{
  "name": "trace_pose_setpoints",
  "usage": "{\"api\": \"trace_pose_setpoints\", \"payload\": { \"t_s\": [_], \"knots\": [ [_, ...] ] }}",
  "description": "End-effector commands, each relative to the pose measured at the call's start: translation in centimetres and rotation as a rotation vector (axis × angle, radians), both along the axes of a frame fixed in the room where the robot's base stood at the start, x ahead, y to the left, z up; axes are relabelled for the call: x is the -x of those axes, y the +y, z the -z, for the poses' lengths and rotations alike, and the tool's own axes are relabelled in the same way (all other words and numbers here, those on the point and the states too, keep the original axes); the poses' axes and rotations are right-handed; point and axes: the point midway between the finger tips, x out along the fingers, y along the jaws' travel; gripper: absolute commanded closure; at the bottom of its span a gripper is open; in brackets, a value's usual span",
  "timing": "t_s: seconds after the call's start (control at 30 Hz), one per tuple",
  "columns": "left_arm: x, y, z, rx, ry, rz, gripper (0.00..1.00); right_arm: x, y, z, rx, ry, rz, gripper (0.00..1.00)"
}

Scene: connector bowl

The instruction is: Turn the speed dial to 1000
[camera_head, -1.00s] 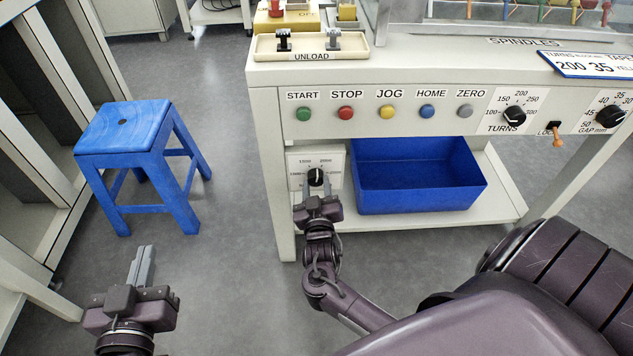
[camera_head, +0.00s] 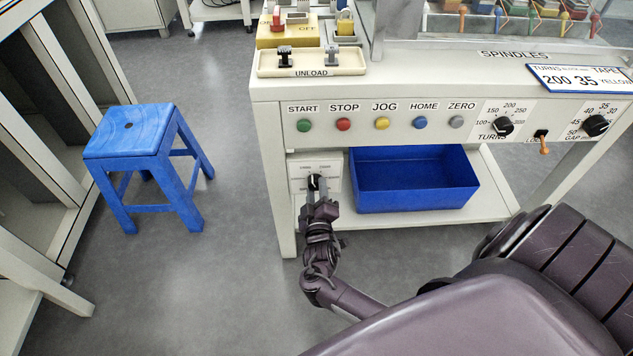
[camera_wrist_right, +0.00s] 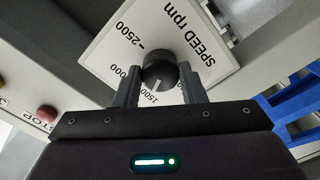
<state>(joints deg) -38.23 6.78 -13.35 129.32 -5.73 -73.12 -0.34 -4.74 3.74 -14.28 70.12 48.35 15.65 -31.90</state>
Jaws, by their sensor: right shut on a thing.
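The speed dial is a black round knob (camera_head: 314,182) on a white panel (camera_head: 301,169) under the button row, at the left of the machine. My right gripper (camera_head: 314,186) reaches up to it from below and is shut on it. In the right wrist view the knob (camera_wrist_right: 160,70) sits between the two fingers (camera_wrist_right: 158,88). Its white pointer line points at or close to the 1500 mark. The panel (camera_wrist_right: 150,30) reads "SPEED rpm" and 2500; other numbers are partly hidden by the fingers. My left gripper is out of view.
A blue bin (camera_head: 415,182) stands on the shelf just right of the dial. Coloured buttons (camera_head: 382,123) and the turns dial (camera_head: 503,125) are above. A blue stool (camera_head: 140,135) stands on the floor to the left. The floor between is clear.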

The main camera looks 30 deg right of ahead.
Motion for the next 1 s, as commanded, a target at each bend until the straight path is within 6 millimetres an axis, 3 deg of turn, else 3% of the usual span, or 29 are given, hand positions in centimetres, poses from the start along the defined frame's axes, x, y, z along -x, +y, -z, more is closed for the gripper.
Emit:
{"api": "trace_pose_setpoints", "payload": {
  "t_s": [0.47, 0.7, 1.0],
  "knots": [
    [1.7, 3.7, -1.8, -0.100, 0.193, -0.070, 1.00, -0.1, 0.0, -0.4, 0.386, 0.236, -0.002, 0.86],
    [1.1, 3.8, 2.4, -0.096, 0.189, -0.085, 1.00, -0.1, 0.0, -0.4, 0.580, 0.355, -0.002, 0.86],
    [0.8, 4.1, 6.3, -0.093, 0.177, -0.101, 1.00, -0.1, 0.1, -0.4, 0.803, 0.491, -0.002, 0.86]
  ]
}}
